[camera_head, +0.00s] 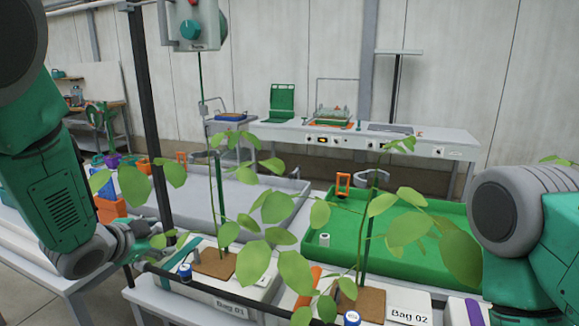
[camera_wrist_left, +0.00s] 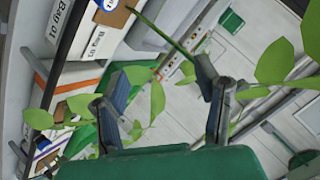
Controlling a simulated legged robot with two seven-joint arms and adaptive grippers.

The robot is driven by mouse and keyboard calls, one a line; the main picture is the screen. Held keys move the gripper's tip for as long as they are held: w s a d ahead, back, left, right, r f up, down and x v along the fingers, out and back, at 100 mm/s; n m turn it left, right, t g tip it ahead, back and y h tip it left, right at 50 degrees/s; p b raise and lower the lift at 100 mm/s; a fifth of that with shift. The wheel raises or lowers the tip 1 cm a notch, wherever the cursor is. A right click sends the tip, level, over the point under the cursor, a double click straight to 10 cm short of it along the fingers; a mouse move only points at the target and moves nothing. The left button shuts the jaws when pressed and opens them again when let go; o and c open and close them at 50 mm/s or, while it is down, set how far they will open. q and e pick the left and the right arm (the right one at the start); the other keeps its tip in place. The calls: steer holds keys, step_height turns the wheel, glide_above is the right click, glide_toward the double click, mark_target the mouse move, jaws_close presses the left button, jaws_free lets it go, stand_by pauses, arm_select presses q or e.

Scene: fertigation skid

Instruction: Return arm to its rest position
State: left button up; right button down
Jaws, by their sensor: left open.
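My left arm (camera_head: 62,200) comes in from the left, its forearm bent down toward the front of the planting bench. My left gripper (camera_head: 165,240) is beside the leaves at the left plant, partly covered by them. I cannot tell whether the leaves touch the fingers. My right arm (camera_head: 510,215) shows at the right edge, but its gripper is out of the frame.
Leafy plants rise from the Bag 01 (camera_head: 228,301) and Bag 02 (camera_head: 408,306) grow bags, close to the left gripper. A dark post (camera_head: 146,110) stands just behind it. A green tray (camera_head: 400,262) and grey tray (camera_head: 270,215) lie behind. A white workbench (camera_head: 350,137) stands farther back.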

arm_select(q)
steer(key=s+f+n+g+y+b, duration=0.1)
steer(key=s+f+n+g, duration=0.15)
steer(key=s+f, duration=0.7)
steer(key=s+f+n+g+b, duration=0.1)
steer(key=s+f+n+g, duration=0.15)
steer(key=s+f, duration=0.75)
steer(key=s+f+n+g+b, duration=0.1)
steer(key=s+f+n+g, duration=0.1)
steer(key=s+f, duration=0.5)
steer(key=s+d+f+n+g+y+b, duration=0.1)
steer(key=s+f+n+g, duration=0.2)
steer(key=s+f, duration=0.4)
steer(key=s+g, duration=0.1)
steer(key=s, duration=0.7)
steer(key=shift+n+b, duration=0.3)
steer(key=shift+w, duration=0.15)
steer(key=shift+c, duration=0.3)
